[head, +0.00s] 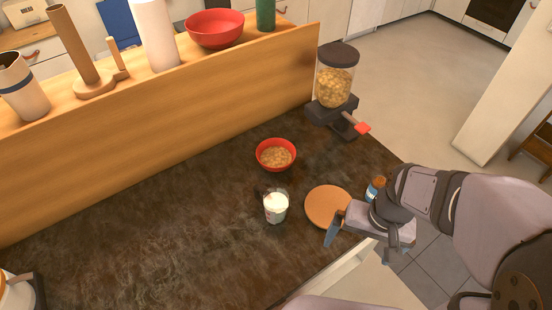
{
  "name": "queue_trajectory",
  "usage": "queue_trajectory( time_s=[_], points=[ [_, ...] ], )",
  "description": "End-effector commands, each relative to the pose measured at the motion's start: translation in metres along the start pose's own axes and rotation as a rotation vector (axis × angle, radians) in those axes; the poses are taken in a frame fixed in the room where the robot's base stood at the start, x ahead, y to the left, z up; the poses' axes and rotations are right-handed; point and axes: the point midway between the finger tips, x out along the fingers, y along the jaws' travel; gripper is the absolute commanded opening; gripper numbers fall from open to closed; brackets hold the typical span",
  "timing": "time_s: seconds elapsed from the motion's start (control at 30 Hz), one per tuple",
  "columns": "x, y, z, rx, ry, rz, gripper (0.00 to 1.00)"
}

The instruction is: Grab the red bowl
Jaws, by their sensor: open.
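A small red bowl (263,162) filled with cereal (277,157) sits upright on the dark countertop, near the middle of the head view. A larger red bowl (214,31) stands on the raised wooden ledge at the top; it looks empty, though its inside is only partly visible. My gripper (361,243) is open and empty near the counter's right front edge. It is below and to the right of both bowls, apart from them, beside a round wooden board.
A cereal dispenser (335,80) stands at the counter's far end. A bottle (375,188) is beside my wrist. The counter's left part is mostly clear; the wooden ledge (180,125) rises behind.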

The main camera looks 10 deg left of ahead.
Motion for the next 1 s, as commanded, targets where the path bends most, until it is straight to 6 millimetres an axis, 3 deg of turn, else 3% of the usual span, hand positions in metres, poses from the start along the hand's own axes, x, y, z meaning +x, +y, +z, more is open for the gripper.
queue_trajectory(
  time_s=[0.27,0.5,0.6,0.8,1.0],
  points=[
    [0.015,-0.088,-0.022,0.489,-0.093,-0.304,1.00],
    [0.001,-0.175,-0.067,0.976,-0.273,-0.630,1.00],
    [-0.005,-0.201,-0.092,1.147,-0.348,-0.753,1.00],
    [-0.004,-0.229,-0.148,1.433,-0.455,-0.954,1.00],
    [0.006,-0.233,-0.200,1.683,-0.525,-1.110,1.00]
  ],
)
